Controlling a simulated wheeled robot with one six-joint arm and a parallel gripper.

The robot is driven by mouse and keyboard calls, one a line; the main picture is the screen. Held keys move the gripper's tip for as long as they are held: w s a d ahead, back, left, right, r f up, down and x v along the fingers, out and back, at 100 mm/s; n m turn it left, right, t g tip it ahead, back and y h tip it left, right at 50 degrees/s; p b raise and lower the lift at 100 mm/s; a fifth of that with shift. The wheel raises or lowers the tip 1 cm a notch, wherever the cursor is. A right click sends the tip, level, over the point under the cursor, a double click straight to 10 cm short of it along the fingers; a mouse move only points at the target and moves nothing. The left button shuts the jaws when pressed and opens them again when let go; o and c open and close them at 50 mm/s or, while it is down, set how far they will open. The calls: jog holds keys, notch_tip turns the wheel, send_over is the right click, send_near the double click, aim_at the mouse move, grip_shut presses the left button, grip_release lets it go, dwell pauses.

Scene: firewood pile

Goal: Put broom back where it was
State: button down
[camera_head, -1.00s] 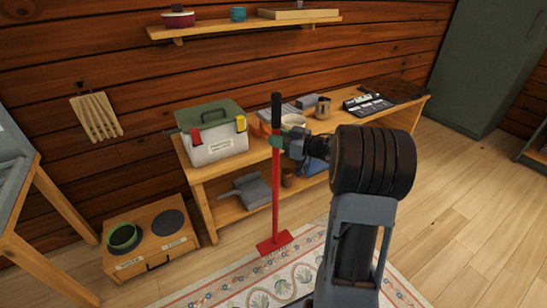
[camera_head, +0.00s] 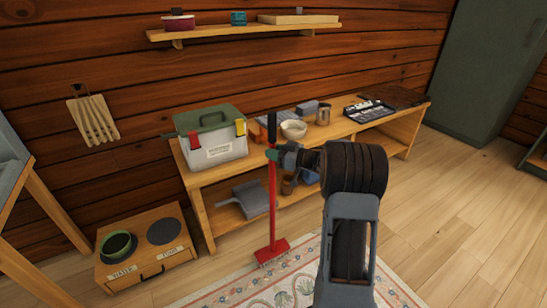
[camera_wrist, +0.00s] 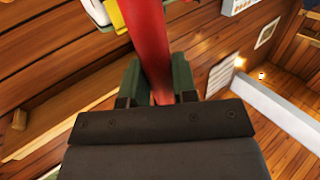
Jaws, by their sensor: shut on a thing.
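The broom (camera_head: 272,205) has a red handle with a black top end and a wide red head. It stands nearly upright in the head view, with its head low at the patterned rug. My gripper (camera_head: 272,154) is shut around the upper part of the handle. In the wrist view the red broom handle (camera_wrist: 150,45) runs up between the green fingers of my gripper (camera_wrist: 158,85). Whether the bristles touch the rug is hard to tell.
A wooden bench (camera_head: 215,183) behind the broom carries a cooler box (camera_head: 215,150), a bowl (camera_head: 293,130) and a metal cup (camera_head: 323,115). A grey dustpan (camera_head: 250,197) lies on its lower shelf. A low wooden box (camera_head: 150,272) with two bowl places stands left. Open floor (camera_head: 450,220) lies right.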

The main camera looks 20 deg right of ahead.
jog(key=shift+f, duration=0.55)
jog(key=c, duration=0.9)
grip_release()
jog(key=shift+f, duration=0.1)
